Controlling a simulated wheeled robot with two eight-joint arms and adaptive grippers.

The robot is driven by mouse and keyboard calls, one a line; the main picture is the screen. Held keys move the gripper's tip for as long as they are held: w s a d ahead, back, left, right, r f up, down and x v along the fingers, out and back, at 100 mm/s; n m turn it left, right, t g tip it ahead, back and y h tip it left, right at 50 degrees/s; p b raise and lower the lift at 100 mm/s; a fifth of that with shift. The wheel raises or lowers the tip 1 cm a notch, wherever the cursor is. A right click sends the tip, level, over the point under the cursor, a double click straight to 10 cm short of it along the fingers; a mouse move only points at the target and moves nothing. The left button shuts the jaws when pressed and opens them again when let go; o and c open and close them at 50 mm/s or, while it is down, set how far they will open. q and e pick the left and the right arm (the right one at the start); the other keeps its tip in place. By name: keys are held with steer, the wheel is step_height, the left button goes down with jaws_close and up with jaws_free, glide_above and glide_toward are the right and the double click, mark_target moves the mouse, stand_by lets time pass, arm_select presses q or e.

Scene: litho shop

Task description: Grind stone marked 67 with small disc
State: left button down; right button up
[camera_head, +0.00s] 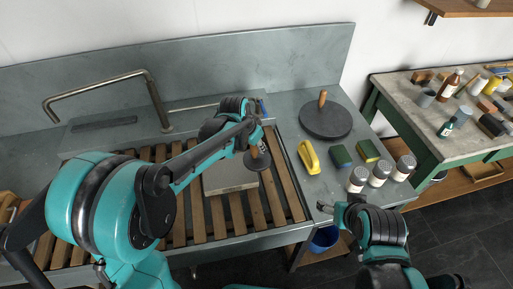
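A pale grey stone slab (230,178) lies on the wooden slats of the sink; a number on it cannot be read. A small dark disc (257,162) with a short handle is over the slab's right part, and whether it touches the slab is unclear. My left gripper (257,136) is above the disc and appears shut on its handle, partly hidden by the arm. A larger dark disc (318,124) with an upright wooden handle rests on the counter to the right. My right gripper (330,208) is at the counter's front edge, away from the slab, holding nothing visible.
A bent tap (152,90) rises behind the slats. A side table (418,110) at right holds bottles and tools. A blue bucket (324,238) stands below.

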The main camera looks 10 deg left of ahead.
arm_select(q)
steer(key=shift+a+r+p, duration=0.1)
steer(key=shift+r+p, duration=0.6)
steer(key=shift+r, duration=0.6)
